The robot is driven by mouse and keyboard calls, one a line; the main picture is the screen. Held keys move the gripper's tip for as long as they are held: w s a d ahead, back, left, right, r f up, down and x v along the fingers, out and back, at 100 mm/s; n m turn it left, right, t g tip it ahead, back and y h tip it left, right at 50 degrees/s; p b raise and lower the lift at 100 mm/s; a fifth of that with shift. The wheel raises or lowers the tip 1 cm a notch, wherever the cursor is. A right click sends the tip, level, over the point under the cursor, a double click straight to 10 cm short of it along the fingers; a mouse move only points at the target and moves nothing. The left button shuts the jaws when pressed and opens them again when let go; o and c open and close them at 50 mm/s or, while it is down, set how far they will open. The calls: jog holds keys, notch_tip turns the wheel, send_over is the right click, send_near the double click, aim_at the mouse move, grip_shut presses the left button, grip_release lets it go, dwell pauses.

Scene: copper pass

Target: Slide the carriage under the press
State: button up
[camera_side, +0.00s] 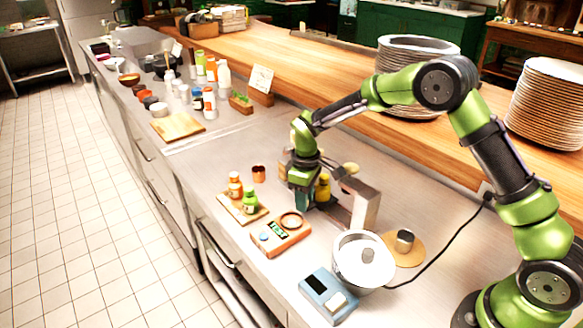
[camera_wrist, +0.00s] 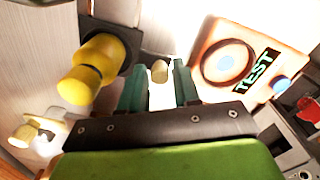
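My gripper (camera_wrist: 160,85) points down at the press, its two teal fingers apart. A small tan knob (camera_wrist: 160,70) shows between the fingers, with a gap on each side; I cannot tell whether it belongs to the carriage. In the side view the yellow bottle (camera_side: 323,188) is beside my gripper (camera_side: 303,203). The grey press frame (camera_side: 365,208) stands to its right, with a cream-knobbed lever (camera_side: 350,168). My wrist hides much of the carriage.
An orange tester (camera_side: 281,235) reading TEST is close in front. A board (camera_side: 242,208) with orange and green bottles and a copper cup (camera_side: 259,174) are to the left. A pot (camera_side: 362,262), blue scale (camera_side: 328,296) and cable are to the right.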

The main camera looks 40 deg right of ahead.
grip_shut()
jog(key=shift+s, duration=2.25)
grip_release()
jog(key=shift+r, duration=0.15)
